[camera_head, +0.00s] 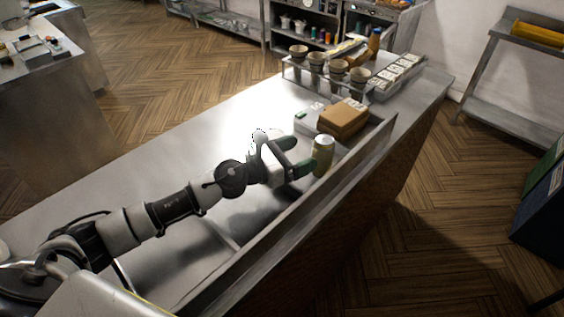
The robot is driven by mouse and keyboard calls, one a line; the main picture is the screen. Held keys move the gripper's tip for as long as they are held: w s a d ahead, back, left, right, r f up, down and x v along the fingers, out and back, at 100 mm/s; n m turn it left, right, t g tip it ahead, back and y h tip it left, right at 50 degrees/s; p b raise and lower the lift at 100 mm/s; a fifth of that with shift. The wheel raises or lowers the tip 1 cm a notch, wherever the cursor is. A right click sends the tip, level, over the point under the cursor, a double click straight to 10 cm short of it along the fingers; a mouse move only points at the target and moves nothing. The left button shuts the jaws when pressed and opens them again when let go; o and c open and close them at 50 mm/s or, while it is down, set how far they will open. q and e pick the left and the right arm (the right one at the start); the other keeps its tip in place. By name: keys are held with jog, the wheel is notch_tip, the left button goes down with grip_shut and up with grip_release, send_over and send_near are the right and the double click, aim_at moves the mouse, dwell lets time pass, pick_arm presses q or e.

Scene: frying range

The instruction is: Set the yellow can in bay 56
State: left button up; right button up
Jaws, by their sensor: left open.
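A pale yellow-green can (322,156) stands upright on the steel counter (215,135), near its raised right-hand edge. My left gripper (300,156) reaches in from the left with its two dark fingers apart. The can is just beyond the fingertips, and I cannot tell whether they touch it. A row of bays with white labels (398,72) lies at the far end of the counter. Other small labels are near the brown box. The numbers are too small to read, so I cannot tell which is bay 56. My right gripper is not in view.
A brown box (342,118) sits just beyond the can. Several cups (338,69) stand in a clear rack at the far end. A raised metal ledge (345,160) runs along the counter's right side. The counter left of my arm is clear.

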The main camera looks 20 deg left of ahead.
pick_arm(q)
jog(key=b+v, duration=0.1)
jog(key=v, duration=0.3)
jog(key=shift+s+a+f, duration=0.1)
jog(key=shift+f, duration=0.05)
jog(key=shift+s+a, duration=0.2)
jog(key=shift+s, duration=0.05)
jog(key=shift+c, duration=0.3)
dwell(0.5)
